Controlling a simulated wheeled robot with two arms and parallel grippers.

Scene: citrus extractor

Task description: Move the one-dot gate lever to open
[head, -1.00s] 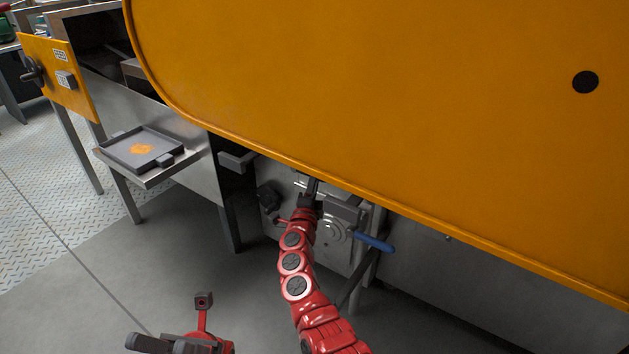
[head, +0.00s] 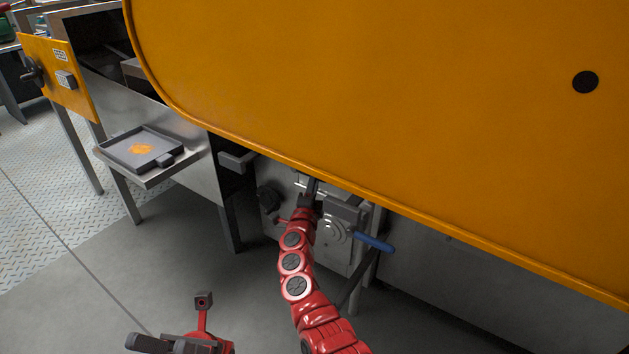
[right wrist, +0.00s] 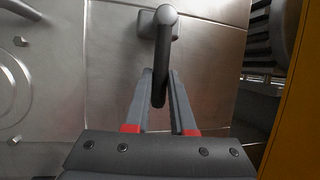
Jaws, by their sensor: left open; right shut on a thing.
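My right gripper (head: 311,187) reaches under the yellow cover to a steel plate on the machine. In the right wrist view, its fingers (right wrist: 161,78) are shut on a dark grey bent handle (right wrist: 165,40) that stands out from the plate. A blue-gripped lever (head: 375,242) sticks out to the right of that gripper, apart from it. No dot mark shows on either the handle or the lever, so I cannot tell which is the one-dot gate lever. My left gripper (head: 160,345) is open and empty at the bottom left, partly cut off by the frame edge.
The large yellow cover (head: 380,90) overhangs the plate and hides its upper part; one black dot (head: 585,82) is on it. A black knob (head: 268,199) sits left of my right gripper. A grey tray (head: 118,154) with orange residue stands at left. Open floor lies at lower left.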

